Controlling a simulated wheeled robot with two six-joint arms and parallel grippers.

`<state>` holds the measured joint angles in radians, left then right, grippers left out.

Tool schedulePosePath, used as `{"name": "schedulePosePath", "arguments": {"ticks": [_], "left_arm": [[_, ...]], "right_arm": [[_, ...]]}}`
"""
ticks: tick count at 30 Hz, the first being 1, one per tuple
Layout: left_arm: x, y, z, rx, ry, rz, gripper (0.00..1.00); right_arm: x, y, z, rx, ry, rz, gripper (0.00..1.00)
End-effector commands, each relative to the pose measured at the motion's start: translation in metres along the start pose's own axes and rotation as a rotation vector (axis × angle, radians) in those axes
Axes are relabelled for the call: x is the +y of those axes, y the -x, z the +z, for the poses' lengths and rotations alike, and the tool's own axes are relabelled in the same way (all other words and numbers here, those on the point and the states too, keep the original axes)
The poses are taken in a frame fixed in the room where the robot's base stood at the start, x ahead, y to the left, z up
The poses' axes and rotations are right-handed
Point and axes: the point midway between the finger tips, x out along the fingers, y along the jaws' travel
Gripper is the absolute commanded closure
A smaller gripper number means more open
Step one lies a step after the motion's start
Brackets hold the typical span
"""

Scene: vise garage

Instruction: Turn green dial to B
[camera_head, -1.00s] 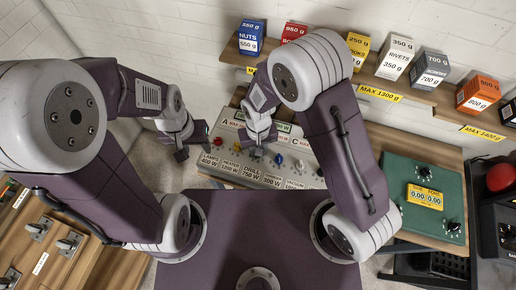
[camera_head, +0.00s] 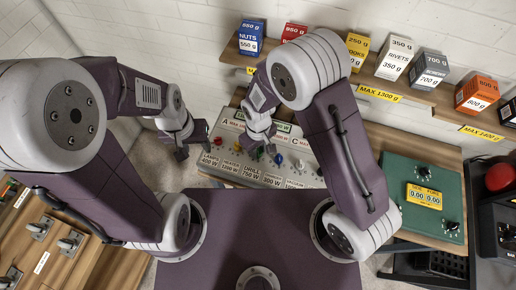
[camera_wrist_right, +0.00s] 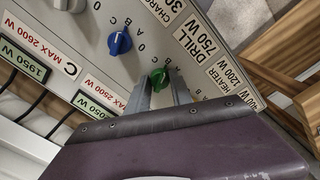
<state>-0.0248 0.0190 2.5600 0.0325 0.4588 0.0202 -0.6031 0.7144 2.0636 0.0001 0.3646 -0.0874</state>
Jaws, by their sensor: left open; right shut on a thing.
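The green dial (camera_wrist_right: 159,78) sits on the grey panel (camera_wrist_right: 215,25) in the right wrist view. My right gripper (camera_wrist_right: 162,92) is shut on it, with a finger on either side. Letters are printed around the dial, but its pointer direction is not clear. In the head view my right gripper (camera_head: 258,148) is at the upper middle of the panel and largely hides the dial. My left gripper (camera_head: 182,153) is open and empty, left of the panel.
A blue dial (camera_wrist_right: 119,42) is close beside the green one. A red dial (camera_head: 218,141) and white dials share the panel. A shelf (camera_head: 395,78) with several weight-marked boxes runs behind it. A green timer board (camera_head: 425,169) lies to the right.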

Motion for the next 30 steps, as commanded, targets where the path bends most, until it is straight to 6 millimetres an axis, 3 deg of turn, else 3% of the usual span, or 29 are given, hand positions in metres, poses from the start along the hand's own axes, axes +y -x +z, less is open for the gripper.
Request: {"name": "schedulePosePath", "arguments": {"ticks": [7,8,9,10,20,30], "left_arm": [[0.0,0.0,0.0,0.0,0.0,0.0,0.52],[0.0,0.0,0.0,0.0,0.0,0.0,0.52],[0.0,0.0,0.0,0.0,0.0,0.0,0.52],[0.0,0.0,0.0,0.0,0.0,0.0,0.52],[0.0,-0.001,0.0,0.0,0.0,0.0,0.52],[0.0,-0.008,0.001,0.0,0.0,0.0,0.52]], "right_arm": [[0.0,0.001,-0.002,0.004,0.0,0.001,1.0],[0.0,0.001,-0.002,0.004,-0.001,0.001,0.65],[0.0,0.001,-0.001,0.004,-0.001,0.001,0.54],[0.0,0.001,-0.001,0.004,-0.001,0.0,0.52],[0.0,0.004,-0.001,0.004,-0.001,0.0,0.52],[0.0,0.073,-0.002,0.009,-0.001,0.001,0.52]]}}
